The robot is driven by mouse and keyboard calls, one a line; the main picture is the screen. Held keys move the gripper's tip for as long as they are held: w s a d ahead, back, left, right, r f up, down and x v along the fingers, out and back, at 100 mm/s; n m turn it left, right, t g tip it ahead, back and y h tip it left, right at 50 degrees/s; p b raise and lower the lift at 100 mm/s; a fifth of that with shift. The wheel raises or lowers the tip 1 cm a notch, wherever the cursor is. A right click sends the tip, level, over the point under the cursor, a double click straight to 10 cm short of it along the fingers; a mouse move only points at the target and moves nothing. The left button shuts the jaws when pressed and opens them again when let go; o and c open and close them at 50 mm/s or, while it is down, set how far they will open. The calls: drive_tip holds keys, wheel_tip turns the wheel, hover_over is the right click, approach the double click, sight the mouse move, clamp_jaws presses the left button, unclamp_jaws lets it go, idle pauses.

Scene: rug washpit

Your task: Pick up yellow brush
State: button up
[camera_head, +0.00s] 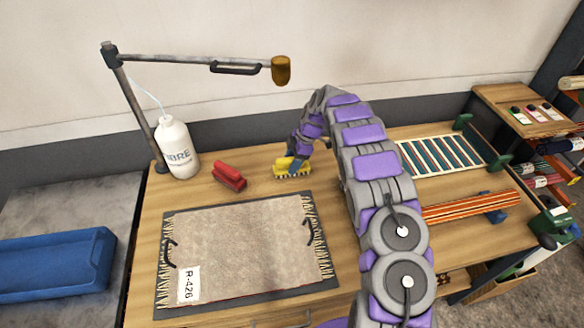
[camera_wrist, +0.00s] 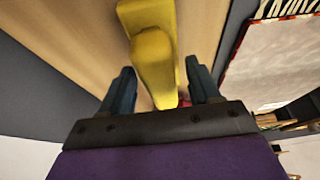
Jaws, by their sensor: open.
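The yellow brush (camera_head: 290,168) lies on the wooden table behind the rug, with its bristles down toward the table. In the wrist view, its yellow body and handle (camera_wrist: 154,58) reach down between my fingers. My gripper (camera_head: 297,160) is at the brush from above. In the wrist view, my gripper (camera_wrist: 163,88) is open, with one dark blue finger on each side of the handle. A gap shows between the handle and each finger. The finger tips partly hide the brush in the head view.
A red brush-like tool (camera_head: 229,176) lies left of the yellow brush. A white bottle (camera_head: 178,147) and a lamp-like arm (camera_head: 190,61) stand behind it. The rug (camera_head: 245,245) with tag R-426 lies in front. A striped rack (camera_head: 440,155) is at right.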

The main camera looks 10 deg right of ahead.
drive_tip(key=shift+a+f, duration=0.15)
drive_tip(key=shift+f, duration=0.1)
idle(0.4)
drive_tip(key=c, duration=0.9)
